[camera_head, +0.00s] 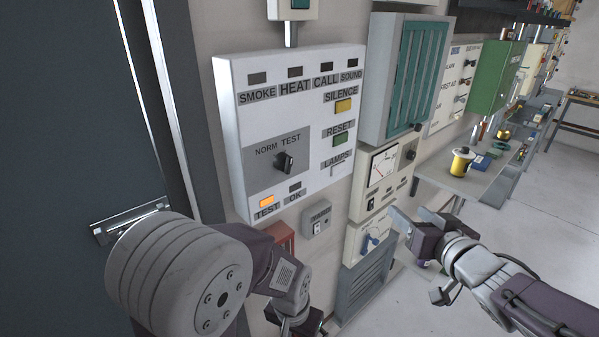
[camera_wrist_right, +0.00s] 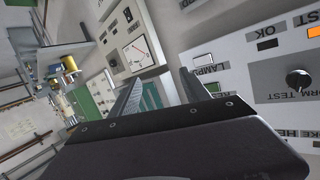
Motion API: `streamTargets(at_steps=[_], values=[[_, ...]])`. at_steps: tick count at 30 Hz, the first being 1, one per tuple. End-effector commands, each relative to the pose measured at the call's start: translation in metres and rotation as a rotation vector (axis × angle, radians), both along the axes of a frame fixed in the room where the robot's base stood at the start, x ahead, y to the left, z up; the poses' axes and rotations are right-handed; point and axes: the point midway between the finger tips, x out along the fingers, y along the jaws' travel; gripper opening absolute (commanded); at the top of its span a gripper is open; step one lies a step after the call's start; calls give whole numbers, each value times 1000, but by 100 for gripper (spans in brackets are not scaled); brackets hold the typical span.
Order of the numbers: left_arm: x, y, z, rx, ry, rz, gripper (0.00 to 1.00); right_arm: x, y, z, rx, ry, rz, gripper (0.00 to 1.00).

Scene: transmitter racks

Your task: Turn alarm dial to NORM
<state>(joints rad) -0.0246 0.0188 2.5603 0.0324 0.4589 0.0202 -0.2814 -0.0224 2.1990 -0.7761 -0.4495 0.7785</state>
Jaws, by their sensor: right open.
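The white alarm panel (camera_head: 235,130) hangs on the wall in the head view, with labelled lamps and buttons. Its black alarm dial (camera_head: 285,162) sits on a grey field under the words NORM and TEST; its pointer appears to lean toward TEST. The orange lamp above the lower TEST label (camera_head: 266,203) is lit. The dial (camera_wrist_right: 298,80) also shows at the right of the right wrist view, outside the fingers. My right gripper (camera_head: 412,219) is open and empty, lower right of the panel. My left gripper (camera_head: 299,322) is below the panel, partly cut off; its jaws are unclear.
A grey cabinet with teal slats (camera_head: 402,75) and a meter box (camera_head: 384,166) stand right of the panel. A small switch box (camera_head: 316,221) is below it. A dark door (camera_head: 70,100) is at left. A shelf (camera_head: 470,182) with a yellow spool (camera_head: 461,163) is at right.

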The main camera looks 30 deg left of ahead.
Motion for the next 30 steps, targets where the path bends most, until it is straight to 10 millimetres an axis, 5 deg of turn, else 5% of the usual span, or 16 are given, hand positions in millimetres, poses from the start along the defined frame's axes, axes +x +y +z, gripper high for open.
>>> streamTargets(at_steps=[3, 6, 9, 16, 30], values=[[0, 0, -14, 0, 0, 0, 36, -47, 89, 56, 82, -165, 309, 55], [0, 0, -19, 0, 0, 0, 36, -91, 134, 82, 111, -241, 496, 55], [0, 0, -21, 0, 0, 0, 36, -114, 152, 93, 118, -273, 582, 55], [0, 0, -18, 0, 0, 0, 36, -114, 163, 95, 118, -277, 597, 55], [0, 0, -8, 0, 0, 0, 36, -82, 235, 95, 117, -276, 592, 55]])
